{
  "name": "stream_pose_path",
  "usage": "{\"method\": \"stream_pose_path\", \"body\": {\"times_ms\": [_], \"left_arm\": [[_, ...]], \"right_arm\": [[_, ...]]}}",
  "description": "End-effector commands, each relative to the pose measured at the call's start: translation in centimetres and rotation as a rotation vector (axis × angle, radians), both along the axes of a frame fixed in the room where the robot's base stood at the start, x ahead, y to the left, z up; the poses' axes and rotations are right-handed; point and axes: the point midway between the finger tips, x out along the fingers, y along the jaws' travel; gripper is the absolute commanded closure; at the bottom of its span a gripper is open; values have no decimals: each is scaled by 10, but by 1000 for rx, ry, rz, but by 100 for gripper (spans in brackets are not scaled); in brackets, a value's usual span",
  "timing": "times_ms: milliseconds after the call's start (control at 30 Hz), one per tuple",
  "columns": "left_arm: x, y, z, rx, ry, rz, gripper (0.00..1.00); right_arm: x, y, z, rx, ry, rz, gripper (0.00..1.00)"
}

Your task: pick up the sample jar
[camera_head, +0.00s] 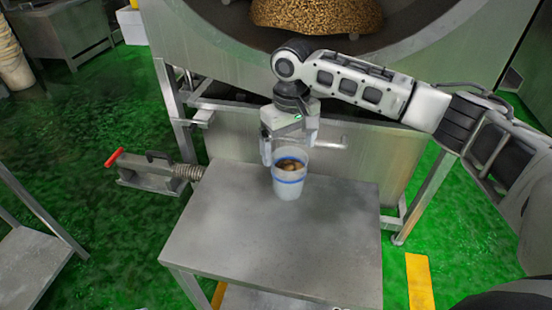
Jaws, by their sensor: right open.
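The sample jar (288,188) is a pale, translucent cup with blue bands and brown contents. It stands upright on the metal table (230,235), near the table's back edge. My right gripper (287,150) comes down from above and behind the jar, with its fingers at the level of the rim. It is open; one finger shows to the left of the jar, and the jar hides part of the other. I cannot tell whether the fingers touch the jar. My left gripper is not in view.
A large steel drum (200,50) holding brown grains (318,14) stands behind the table. A red-handled metal device (150,172) sits to the left of the table. Another metal table (30,265) is at the lower left. The tabletop in front of the jar is clear.

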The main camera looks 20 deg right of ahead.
Motion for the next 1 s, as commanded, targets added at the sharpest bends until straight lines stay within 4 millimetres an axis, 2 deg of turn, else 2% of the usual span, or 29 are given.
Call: {"method": "stream_pose_path", "body": {"times_ms": [267, 533, 667, 867, 967, 1000], "left_arm": [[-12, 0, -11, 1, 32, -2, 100], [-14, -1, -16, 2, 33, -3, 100], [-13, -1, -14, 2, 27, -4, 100], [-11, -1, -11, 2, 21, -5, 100], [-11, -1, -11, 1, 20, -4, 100], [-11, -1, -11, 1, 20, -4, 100]], "right_arm": [[0, -2, -27, -2, 3, -4, 7], [-1, -2, -66, -1, 2, -3, 7], [-1, -2, -74, -2, 0, -2, 7], [-1, -2, -74, -1, 0, -1, 7], [-1, -2, -74, -1, 0, -1, 32], [-1, -2, -74, -1, 0, -1, 43]]}}
